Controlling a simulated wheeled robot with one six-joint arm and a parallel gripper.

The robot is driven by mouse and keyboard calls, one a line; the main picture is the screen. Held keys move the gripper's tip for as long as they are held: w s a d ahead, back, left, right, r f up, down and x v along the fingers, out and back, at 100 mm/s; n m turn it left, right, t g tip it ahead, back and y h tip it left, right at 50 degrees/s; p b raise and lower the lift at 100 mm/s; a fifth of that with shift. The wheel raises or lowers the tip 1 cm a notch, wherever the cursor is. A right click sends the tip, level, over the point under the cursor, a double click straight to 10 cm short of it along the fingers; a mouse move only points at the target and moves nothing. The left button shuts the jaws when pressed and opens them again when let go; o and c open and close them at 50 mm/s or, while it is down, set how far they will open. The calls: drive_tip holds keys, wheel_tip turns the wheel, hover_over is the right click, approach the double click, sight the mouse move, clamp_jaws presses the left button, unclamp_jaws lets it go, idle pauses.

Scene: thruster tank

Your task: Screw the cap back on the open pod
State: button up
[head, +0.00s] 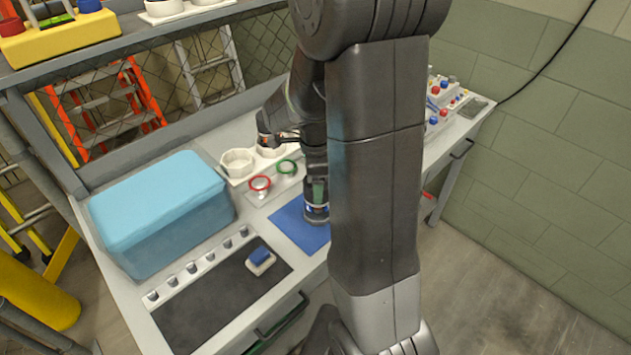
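My gripper (317,192) points down over the blue mat (290,222), partly covered by my own arm. Directly below its fingers a dark, round, upright object (316,213), which looks like a pod, stands on the mat. The fingers reach its top, where a small green patch shows. I cannot tell whether the fingers are open or closed, or whether they hold a cap. A red ring (260,184) and a green ring (287,167) lie on a pale plate left of and behind the mat. No separate cap is clearly visible.
A white holder with round cups (237,162) stands behind the rings. A large teal box (160,210) fills the bench's left. A dark mat (212,305) carries a blue-and-white block (260,259), beside a strip of several slots (200,265). A control panel (440,103) stands at right.

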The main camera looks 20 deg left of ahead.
drive_tip(key=m, duration=0.4)
drive_tip(key=shift+m, duration=0.3)
drive_tip(key=m, duration=0.3)
drive_tip(key=shift+m, duration=0.4)
drive_tip(key=o, duration=1)
drive_tip(key=shift+r, duration=0.1)
